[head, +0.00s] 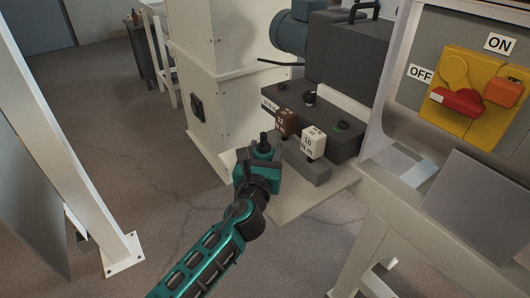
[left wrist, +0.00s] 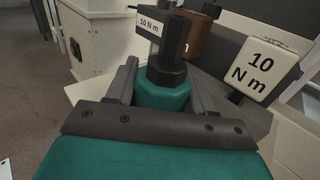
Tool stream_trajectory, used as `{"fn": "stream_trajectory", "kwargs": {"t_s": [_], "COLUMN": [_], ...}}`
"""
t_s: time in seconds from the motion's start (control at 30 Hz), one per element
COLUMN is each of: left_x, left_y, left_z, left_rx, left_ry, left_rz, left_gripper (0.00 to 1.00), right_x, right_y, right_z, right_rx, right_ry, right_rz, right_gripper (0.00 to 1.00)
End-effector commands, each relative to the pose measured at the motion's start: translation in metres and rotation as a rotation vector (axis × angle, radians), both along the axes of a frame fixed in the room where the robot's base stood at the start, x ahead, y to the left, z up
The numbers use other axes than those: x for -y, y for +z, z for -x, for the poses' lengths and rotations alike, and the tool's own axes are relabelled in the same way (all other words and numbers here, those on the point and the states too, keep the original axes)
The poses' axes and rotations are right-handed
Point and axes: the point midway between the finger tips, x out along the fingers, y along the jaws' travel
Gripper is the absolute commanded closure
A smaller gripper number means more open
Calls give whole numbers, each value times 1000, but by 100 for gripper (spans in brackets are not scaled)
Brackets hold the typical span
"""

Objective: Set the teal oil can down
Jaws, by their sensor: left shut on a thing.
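The teal oil can (left wrist: 163,93) has a black cap and stands between the two grey fingers of my left gripper (left wrist: 166,88) in the left wrist view. In the head view my left gripper (head: 259,157) is shut on the can, and its black top (head: 263,142) sticks up above the fingers. The can is left of the dark rack (head: 322,118) and close to its front. The gripper hides most of the can's body, and its underside does not show, so I cannot tell whether it touches a surface.
A pale shelf (head: 298,207) lies below, partly bare. A switch panel (head: 470,95) is at right; a pale cabinet (head: 208,75) stands behind.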

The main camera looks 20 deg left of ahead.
Motion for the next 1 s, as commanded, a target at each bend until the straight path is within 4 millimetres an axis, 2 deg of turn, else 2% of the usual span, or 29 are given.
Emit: {"fn": "stream_trajectory", "kwargs": {"t_s": [0.03, 0.07, 0.3, 0.63, 0.77, 1.0], "left_x": [0, 0, 0, 0, 2, 8], "left_y": [-2, -2, -2, 4, 1, 2], "left_z": [0, 0, 0, 0, 18, 68], "left_rx": [2, 0, 0, 0, -3, -3], "left_ry": [0, 0, 0, 0, -2, -2], "left_rz": [-1, -1, -1, 0, -2, -2], "left_gripper": [90, 46, 23, 22, 22, 22], "right_x": [0, 0, 0, 0, 1, 4], "right_y": [-3, -2, -2, 2, 4, 6], "right_z": [0, 0, 0, 0, 0, 0], "right_rx": [0, -1, -2, -1, 4, 2], "right_ry": [1, 1, 1, 1, 0, -4], "right_rz": [-1, 0, 0, 2, 3, 10], "right_gripper": [57, 57, 57, 57, 57, 57]}}
